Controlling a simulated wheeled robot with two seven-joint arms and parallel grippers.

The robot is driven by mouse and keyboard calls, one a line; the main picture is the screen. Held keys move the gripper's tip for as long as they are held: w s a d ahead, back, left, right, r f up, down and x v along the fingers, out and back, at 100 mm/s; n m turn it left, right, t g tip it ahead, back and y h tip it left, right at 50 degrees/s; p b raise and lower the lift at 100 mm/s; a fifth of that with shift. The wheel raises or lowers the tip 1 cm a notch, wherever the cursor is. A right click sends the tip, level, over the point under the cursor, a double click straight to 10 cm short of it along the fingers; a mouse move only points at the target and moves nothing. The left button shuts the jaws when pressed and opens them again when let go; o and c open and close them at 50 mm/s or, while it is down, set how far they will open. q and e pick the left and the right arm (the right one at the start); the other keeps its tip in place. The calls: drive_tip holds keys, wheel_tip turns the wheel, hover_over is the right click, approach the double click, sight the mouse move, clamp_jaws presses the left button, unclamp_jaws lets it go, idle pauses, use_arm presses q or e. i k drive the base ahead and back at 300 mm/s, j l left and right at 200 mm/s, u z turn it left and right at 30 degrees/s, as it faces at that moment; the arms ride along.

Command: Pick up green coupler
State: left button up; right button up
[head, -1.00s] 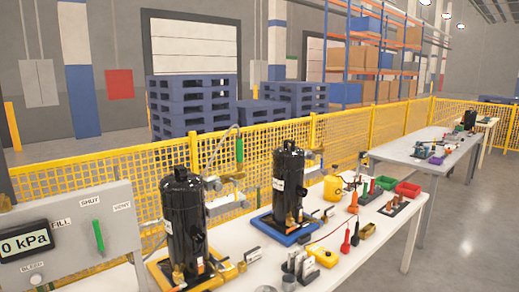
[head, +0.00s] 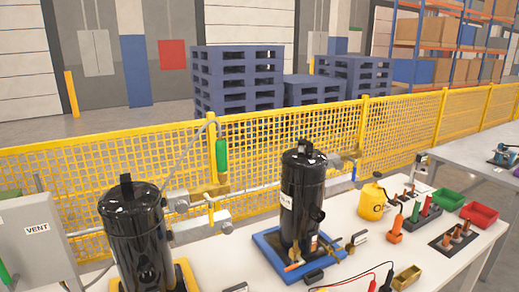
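The green coupler (head: 221,160) is a green cylinder hanging upright at the end of a grey hose, in front of the yellow mesh fence. A brass fitting (head: 222,186) shows just below it. It is above and between two black compressors, the nearer left one (head: 140,240) on a yellow base and the other (head: 302,200) on a blue tray. Neither of my grippers is in the head view, and nothing is seen touching the coupler.
A grey panel marked VENT (head: 30,245) stands at the left. A metal pipe with valves runs behind the compressors. The white table (head: 345,236) holds a yellow oil can (head: 372,201), red (head: 479,213) and green (head: 448,199) bins, and probes with leads.

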sight(221, 147)
drive_tip(key=i+l+z, duration=0.1)
drive_tip(key=i+l, duration=0.35)
drive_tip(key=l, duration=0.15)
drive_tip(key=i+l+z, duration=0.1)
drive_tip(key=i+l, duration=0.4)
drive_tip(key=l, duration=0.05)
